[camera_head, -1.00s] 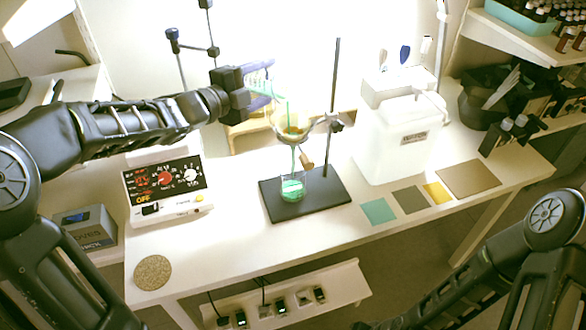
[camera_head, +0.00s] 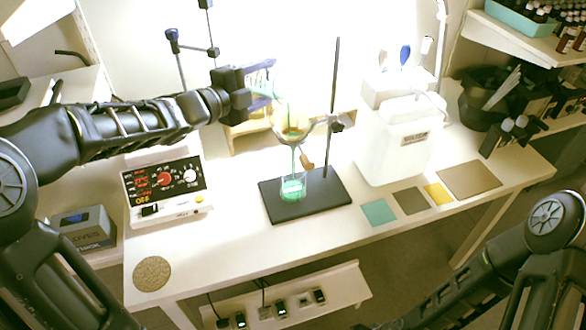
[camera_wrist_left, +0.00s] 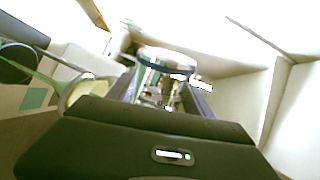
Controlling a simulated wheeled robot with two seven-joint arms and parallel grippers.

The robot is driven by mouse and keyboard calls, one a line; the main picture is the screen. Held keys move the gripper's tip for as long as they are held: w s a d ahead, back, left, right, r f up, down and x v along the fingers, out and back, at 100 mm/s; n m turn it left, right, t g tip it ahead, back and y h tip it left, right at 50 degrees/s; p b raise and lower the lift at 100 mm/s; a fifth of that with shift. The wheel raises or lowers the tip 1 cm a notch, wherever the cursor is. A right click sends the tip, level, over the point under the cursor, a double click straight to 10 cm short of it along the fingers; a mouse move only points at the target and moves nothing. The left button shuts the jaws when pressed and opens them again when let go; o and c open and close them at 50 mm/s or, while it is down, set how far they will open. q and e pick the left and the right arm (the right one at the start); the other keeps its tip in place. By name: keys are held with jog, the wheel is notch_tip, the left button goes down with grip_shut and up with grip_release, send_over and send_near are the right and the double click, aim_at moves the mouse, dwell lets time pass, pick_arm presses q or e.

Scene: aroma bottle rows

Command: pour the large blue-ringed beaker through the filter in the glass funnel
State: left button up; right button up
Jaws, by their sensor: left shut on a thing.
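My left gripper (camera_head: 262,84) is shut on the clear beaker, whose blue ring shows in the left wrist view (camera_wrist_left: 165,62). The beaker is held above and left of the glass funnel (camera_head: 291,132), tilted toward it; glare washes out its outline. A yellowish filter lines the funnel, and it also shows in the wrist view (camera_wrist_left: 84,92). A green streak shows at the funnel and down its stem. The receiving beaker (camera_head: 293,188) under the stem holds green liquid. My right arm shows at the lower right, but its gripper is out of view.
The funnel hangs from a stand with a black base (camera_head: 325,199). A hotplate (camera_head: 165,190) stands left, a white container (camera_head: 392,145) right. Colored squares (camera_head: 378,212) and a round mat (camera_head: 152,273) lie on the table. The front middle of the table is clear.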

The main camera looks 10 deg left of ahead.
pick_arm(q)
jog(key=shift+s+d+r+m+y+b, duration=0.15)
jog(key=shift+d+r+m+b, duration=0.2)
jog(key=shift+m+b, duration=0.45)
jog(key=shift+s+d+r+m+y+b, duration=0.15)
jog(key=shift+r+m+b, duration=0.3)
jog(key=shift+b, duration=0.6)
dwell(5.2)
jog(key=shift+w, duration=0.1)
dwell(0.7)
